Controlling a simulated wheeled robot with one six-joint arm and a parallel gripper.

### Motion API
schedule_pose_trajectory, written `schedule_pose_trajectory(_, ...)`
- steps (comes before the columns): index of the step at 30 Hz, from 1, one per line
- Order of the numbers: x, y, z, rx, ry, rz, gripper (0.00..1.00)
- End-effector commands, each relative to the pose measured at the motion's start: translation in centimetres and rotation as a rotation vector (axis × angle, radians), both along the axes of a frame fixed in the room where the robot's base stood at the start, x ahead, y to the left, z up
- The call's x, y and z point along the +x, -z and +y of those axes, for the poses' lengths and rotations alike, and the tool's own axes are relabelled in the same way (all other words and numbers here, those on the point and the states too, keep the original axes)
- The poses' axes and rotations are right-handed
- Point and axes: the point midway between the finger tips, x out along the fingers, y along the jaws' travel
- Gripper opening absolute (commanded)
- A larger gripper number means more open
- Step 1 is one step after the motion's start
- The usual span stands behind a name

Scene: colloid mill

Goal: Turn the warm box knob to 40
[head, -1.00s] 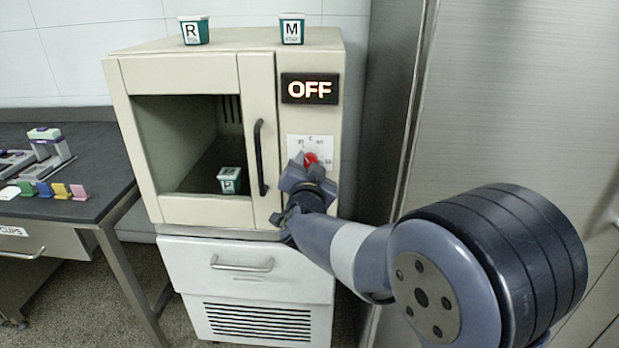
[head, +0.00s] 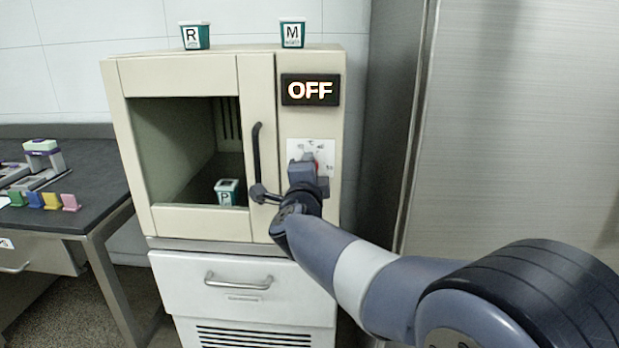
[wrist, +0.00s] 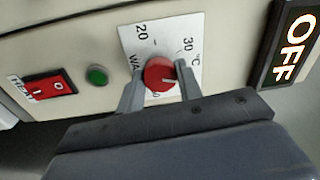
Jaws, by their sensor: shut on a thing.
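The warm box (head: 180,75) is a cream cabinet with an open window at left and a control panel at right. Its red knob (wrist: 160,74) sits on a white dial plate (wrist: 138,40) marked 20 and 30 °C in the wrist view. A pale mark on the knob points to the right in that view. In the head view the knob (head: 317,166) is mostly hidden behind my gripper (head: 308,168). In the wrist view my gripper (wrist: 160,88) has one finger on each side of the knob and is shut on it. The display (head: 310,90) reads OFF.
A red switch (wrist: 47,88) and a green button (wrist: 97,75) are near the knob. The black door handle (head: 257,155) is close left of my gripper. Cups R (head: 195,36) and M (head: 292,34) stand on top; cup P (head: 227,192) is inside. A steel cabinet (head: 520,130) stands at right.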

Motion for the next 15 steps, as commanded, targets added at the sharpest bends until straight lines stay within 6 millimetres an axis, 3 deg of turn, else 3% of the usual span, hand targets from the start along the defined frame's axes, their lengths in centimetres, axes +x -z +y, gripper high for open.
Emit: schedule_pose_trajectory(15, 0.01, -0.10, -0.01, 0.193, 0.001, -0.009, 0.11)
